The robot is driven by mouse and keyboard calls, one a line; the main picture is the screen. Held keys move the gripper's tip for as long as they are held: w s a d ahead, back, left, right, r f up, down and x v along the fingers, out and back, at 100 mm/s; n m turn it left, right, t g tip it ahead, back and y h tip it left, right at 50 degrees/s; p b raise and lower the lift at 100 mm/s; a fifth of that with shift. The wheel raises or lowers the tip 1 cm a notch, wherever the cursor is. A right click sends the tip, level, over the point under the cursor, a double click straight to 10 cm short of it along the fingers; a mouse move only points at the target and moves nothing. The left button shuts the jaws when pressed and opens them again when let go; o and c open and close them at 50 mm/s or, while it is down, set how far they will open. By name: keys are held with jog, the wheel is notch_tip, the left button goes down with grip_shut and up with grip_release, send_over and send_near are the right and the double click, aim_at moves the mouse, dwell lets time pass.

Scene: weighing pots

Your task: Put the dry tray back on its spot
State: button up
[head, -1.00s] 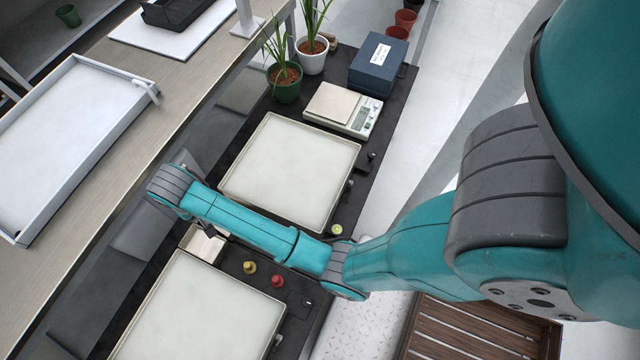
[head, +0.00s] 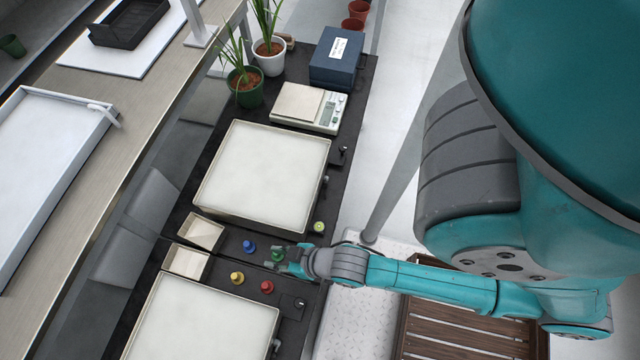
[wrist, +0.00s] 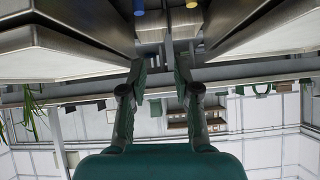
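No label marks a dry tray, so I cannot tell which tray it is. A black tray (head: 129,23) sits on a white board on the upper-left shelf. A large white tray (head: 52,93) with raised walls lies on the left shelf. Two small pale trays (head: 201,233) (head: 186,262) sit side by side on the dark bench. My gripper (head: 277,262) is low over the bench's right side, close to a green knob (head: 278,251); contact cannot be told. In the wrist view my gripper (wrist: 161,72) has its fingers apart with nothing visible between them.
Two large pale-topped pans (head: 264,175) (head: 206,315) fill much of the bench. Blue (head: 249,246), yellow (head: 237,278) and red (head: 267,287) knobs stand between them. A scale (head: 308,107), blue box (head: 336,58) and potted plants (head: 245,86) are at the far end.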

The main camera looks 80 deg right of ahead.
jog(key=s+r+t, duration=0.2)
jog(key=s+r, duration=0.4)
jog(key=r, duration=0.3)
jog(key=s+r+n+t, duration=0.1)
jog(key=s+r+t, duration=0.1)
jog(key=s+r, duration=0.4)
notch_tip(320, 180, up, 3)
jog(key=shift+s+r+t, duration=0.1)
jog(key=shift+s+t, duration=0.2)
